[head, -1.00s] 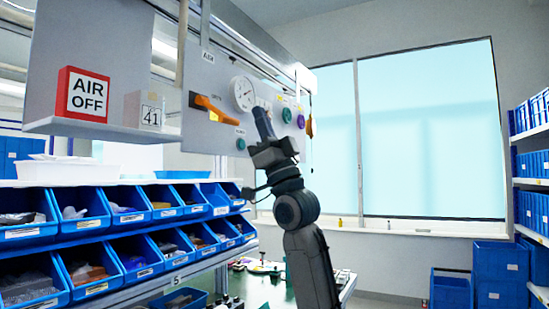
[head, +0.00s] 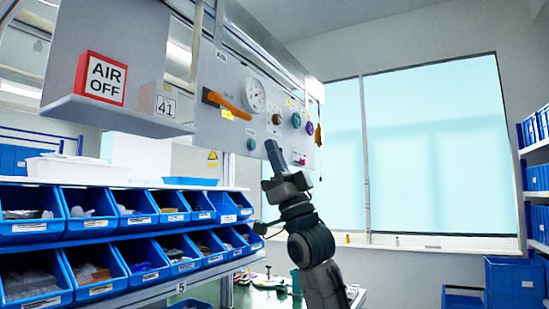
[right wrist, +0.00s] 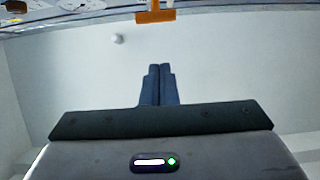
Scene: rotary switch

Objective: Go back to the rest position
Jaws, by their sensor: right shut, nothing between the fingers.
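My right gripper (head: 273,150) is raised in front of the grey control panel (head: 215,128) in the head view, below the dials and knobs. Its fingers are closed together with nothing between them, as the right wrist view (right wrist: 159,72) also shows. An orange lever handle (head: 226,104), a round white gauge (head: 254,95) and coloured knobs, one of them green (head: 296,120), are on the panel. I cannot tell from the head view how far the fingertips are from the panel. My left gripper is out of view.
A shelf carries a red-framed "AIR OFF" sign (head: 101,79) and a "41" card (head: 165,106). Rows of blue bins (head: 87,223) stand below at left. A green-topped bench (head: 262,297) lies low in the middle. Blue crates (head: 514,281) and shelving stand at right.

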